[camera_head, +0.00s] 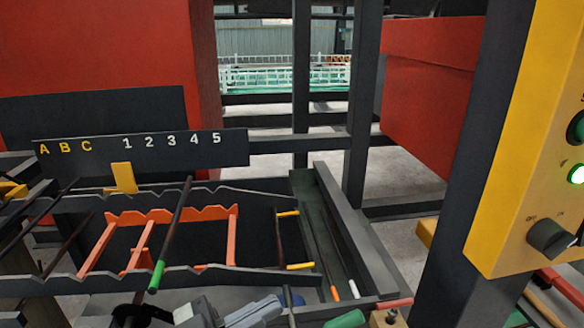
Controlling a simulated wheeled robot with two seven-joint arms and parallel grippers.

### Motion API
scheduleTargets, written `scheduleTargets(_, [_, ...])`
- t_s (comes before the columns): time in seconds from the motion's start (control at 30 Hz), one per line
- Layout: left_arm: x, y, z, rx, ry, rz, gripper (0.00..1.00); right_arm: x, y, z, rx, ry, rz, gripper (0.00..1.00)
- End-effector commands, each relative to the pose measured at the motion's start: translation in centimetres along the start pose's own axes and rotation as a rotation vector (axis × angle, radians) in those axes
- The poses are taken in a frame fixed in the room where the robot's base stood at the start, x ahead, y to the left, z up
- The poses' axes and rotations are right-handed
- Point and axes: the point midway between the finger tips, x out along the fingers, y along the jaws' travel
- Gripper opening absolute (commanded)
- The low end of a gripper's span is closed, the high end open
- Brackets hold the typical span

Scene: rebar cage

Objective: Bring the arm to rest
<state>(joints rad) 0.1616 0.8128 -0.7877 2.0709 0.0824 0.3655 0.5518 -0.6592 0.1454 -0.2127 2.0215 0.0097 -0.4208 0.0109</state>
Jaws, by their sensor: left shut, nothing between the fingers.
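My left gripper (262,309) shows in grey at the bottom edge, low in front of the rack. Its fingers look closed with nothing between them, and the lower part is cut off by the frame. A dark bar with a green end (157,276) lies slantwise across the notched dark rails (200,277), beyond and left of the gripper. An orange notched frame (172,214) stands between the rails. My right gripper is not in view.
A dark board marked A B C and 1 to 5 (232,150) stands behind the rack. A dark trough (345,238) holds bars with orange and white ends. A yellow control box (520,130) and dark post close off the right. A green-ended piece (345,319) lies near the gripper.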

Motion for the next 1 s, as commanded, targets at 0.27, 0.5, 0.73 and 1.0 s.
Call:
scheduleTargets(0.27, [-7.2,-1.5,13.3,-0.101,-0.419,-0.591,0.0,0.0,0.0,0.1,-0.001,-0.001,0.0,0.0])
scheduleTargets(0.5, [-16.8,2.2,20.6,-0.216,-0.796,-0.803,0.0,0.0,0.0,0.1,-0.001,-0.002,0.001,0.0])
scheduleTargets(0.73, [-19.1,3.6,21.9,-0.247,-0.885,-0.833,0.0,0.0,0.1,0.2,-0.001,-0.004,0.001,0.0])
scheduleTargets(1.0, [-19.0,3.5,21.8,-0.246,-0.882,-0.832,0.0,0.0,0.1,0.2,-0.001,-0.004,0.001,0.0])
